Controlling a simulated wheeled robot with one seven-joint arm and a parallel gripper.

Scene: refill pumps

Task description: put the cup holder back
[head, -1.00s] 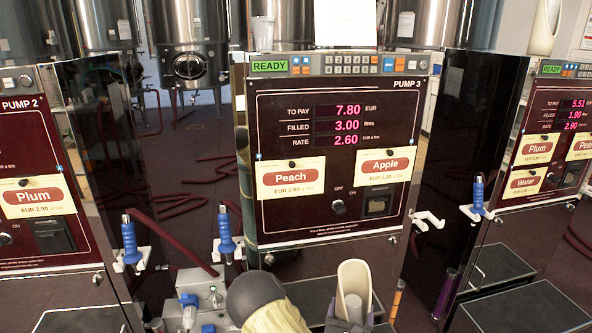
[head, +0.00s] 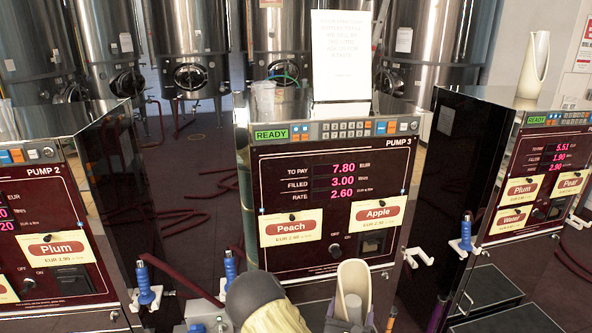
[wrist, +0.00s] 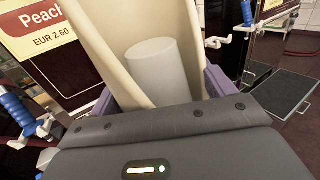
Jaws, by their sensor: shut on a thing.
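The cup holder (head: 354,280) is a cream, open-fronted, scoop-shaped sleeve. It stands roughly upright at the bottom of the head view, in front of pump 3. In the wrist view the cup holder (wrist: 95,42) rises between the purple fingers, with a whitish cylinder (wrist: 155,72) inside its hollow. My gripper (head: 350,318) is shut on the holder's lower part; its fingers also show in the wrist view (wrist: 162,95). The holder's bottom end is hidden by the gripper body.
Pump 3 (head: 330,170) stands ahead, with a clear cup (head: 262,98) and a white paper sign (head: 340,55) on top. Blue-handled nozzles (head: 230,268) and white hooks (head: 418,257) stick out beside the pumps.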

